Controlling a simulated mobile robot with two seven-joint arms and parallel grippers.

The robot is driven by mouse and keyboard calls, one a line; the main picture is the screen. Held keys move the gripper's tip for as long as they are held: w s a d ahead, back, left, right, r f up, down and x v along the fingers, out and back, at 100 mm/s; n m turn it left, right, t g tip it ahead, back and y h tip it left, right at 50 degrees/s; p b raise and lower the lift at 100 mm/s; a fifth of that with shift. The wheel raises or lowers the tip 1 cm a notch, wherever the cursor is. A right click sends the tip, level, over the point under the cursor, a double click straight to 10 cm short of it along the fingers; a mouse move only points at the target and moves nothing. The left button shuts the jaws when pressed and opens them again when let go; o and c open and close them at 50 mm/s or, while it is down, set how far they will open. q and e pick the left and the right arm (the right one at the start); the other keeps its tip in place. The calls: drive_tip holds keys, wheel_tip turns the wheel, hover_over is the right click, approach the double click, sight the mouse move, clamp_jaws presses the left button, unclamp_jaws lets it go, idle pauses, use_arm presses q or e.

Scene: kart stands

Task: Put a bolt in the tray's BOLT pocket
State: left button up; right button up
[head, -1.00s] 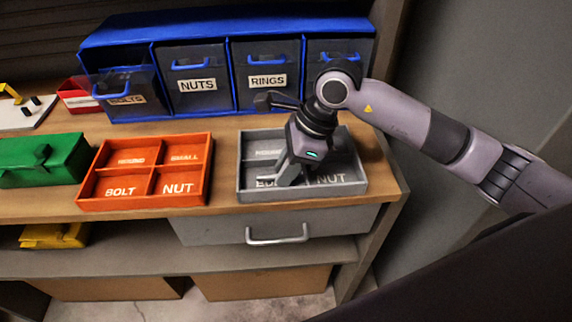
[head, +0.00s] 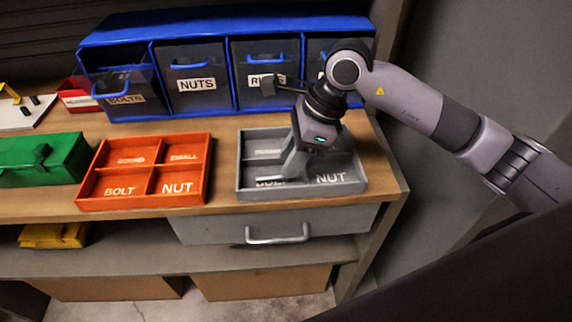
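The grey tray (head: 243,192) stands at the right of the wooden bench top, with four labelled pockets. Its BOLT pocket is front left, its NUT pocket front right. My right gripper (head: 291,172) points down into the tray at the BOLT pocket and hides part of it and its label. A pale, thin shape (head: 268,181) shows at the fingertips, over the label; I cannot tell whether it is a bolt. Whether the fingers are apart is hard to see. An orange tray (head: 150,203) with BOLT and NUT pockets stands to the left. My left gripper is not in view.
A blue bin rack (head: 226,27) with drawers stands behind; the BOLTS drawer (head: 127,93) is pulled out. A green box (head: 40,160), a red bin (head: 76,97) and a white board (head: 28,114) are at left. A grey drawer (head: 210,229) is below.

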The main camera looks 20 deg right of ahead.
drive_tip(key=v, duration=0.9)
drive_tip(key=shift+s, duration=0.1)
